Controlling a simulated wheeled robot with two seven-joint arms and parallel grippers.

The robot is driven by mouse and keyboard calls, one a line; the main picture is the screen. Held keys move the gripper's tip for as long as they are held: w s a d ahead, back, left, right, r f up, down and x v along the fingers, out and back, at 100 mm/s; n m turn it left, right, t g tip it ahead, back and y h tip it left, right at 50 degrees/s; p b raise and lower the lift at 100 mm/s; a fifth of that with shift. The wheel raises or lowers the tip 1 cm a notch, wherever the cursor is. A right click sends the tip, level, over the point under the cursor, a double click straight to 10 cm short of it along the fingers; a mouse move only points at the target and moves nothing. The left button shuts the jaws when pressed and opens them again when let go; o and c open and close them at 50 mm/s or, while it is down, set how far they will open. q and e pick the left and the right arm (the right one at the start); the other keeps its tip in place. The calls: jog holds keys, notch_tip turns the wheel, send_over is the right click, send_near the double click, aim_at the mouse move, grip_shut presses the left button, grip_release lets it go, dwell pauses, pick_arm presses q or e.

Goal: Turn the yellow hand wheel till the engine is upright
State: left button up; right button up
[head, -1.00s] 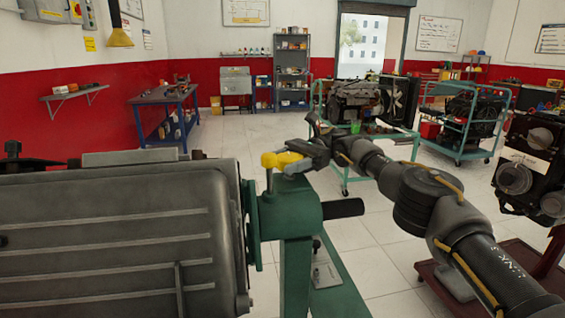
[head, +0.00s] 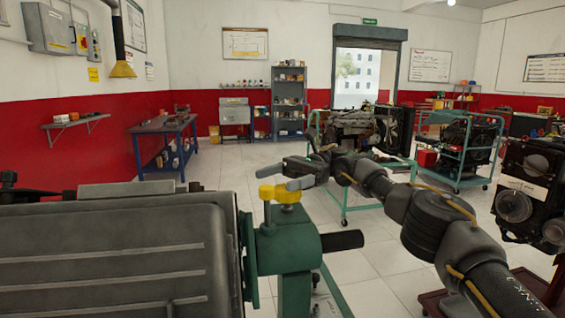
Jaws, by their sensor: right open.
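The yellow hand wheel (head: 288,193) shows as small yellow knob-like parts on top of the green stand head (head: 286,240). The big grey ribbed engine (head: 110,255) fills the lower left, mounted on the stand's left side; its far left end is cut off by the frame. My right gripper (head: 287,173) comes in from the right and is open. Its fingers are just above and right of the yellow parts, with nothing seen between them; whether one touches the yellow is hard to tell. My left gripper is not in view.
A black bar (head: 342,240) sticks out right of the stand head. An engine on a teal trolley (head: 345,190) stands behind my right arm, another trolley (head: 460,150) further right. A dark engine (head: 525,190) is at the right edge. Tiled floor (head: 240,160) is clear behind.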

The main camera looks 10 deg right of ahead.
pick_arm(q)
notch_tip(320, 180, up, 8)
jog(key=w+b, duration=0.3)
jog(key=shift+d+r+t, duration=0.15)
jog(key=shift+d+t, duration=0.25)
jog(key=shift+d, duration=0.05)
pick_arm(e)
jog(key=s+a+r, duration=0.2)
jog(key=s+r, duration=0.7)
jog(key=s, duration=0.4)
jog(key=shift+a, duration=0.15)
